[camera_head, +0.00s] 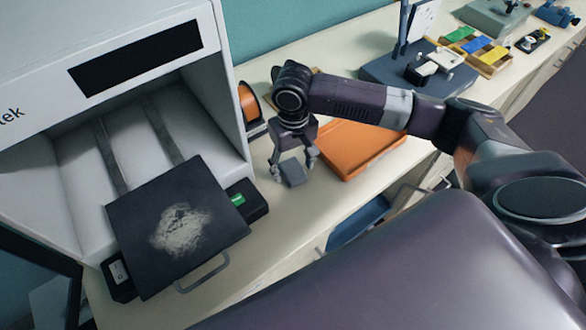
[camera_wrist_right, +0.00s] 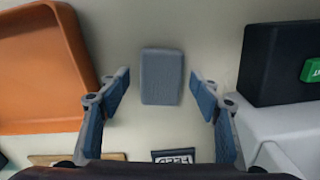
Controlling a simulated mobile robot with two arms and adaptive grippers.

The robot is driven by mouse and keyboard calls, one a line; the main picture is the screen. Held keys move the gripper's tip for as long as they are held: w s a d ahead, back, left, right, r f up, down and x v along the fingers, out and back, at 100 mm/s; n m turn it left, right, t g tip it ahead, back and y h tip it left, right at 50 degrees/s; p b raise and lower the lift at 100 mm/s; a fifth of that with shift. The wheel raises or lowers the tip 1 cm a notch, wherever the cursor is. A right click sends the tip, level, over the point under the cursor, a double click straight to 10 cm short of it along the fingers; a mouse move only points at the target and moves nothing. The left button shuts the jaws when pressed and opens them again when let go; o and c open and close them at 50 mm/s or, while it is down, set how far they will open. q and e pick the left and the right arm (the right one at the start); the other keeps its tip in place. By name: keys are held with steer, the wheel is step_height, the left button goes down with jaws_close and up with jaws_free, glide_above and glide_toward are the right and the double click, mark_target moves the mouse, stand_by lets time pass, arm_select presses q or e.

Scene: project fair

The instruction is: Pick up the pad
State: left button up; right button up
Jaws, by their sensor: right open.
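The pad (camera_head: 293,172) is a small grey block with rounded edges, lying on the pale counter. It also shows in the right wrist view (camera_wrist_right: 161,77), at the upper middle. My right gripper (camera_head: 293,168) is open above the pad, with its fingers pointing down. In the right wrist view the two blue-grey fingertips (camera_wrist_right: 160,92) stand on either side of the pad, with gaps between them and it. My left gripper is not in view.
An orange tray (camera_head: 362,148) lies right of the pad. A white printer-like machine (camera_head: 130,95) with a dark plate (camera_head: 205,225) stands on the left, beside a black box with a green button (camera_head: 245,203). Bare counter (camera_head: 262,246) lies in front. An open blue drawer (camera_head: 357,222) is below.

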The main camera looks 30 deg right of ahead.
mark_target(293, 169)
steer(key=c, duration=0.9)
steer(key=shift+c, duration=0.7)
step_height(293, 169, up, 20)
steer(key=b, duration=0.1)
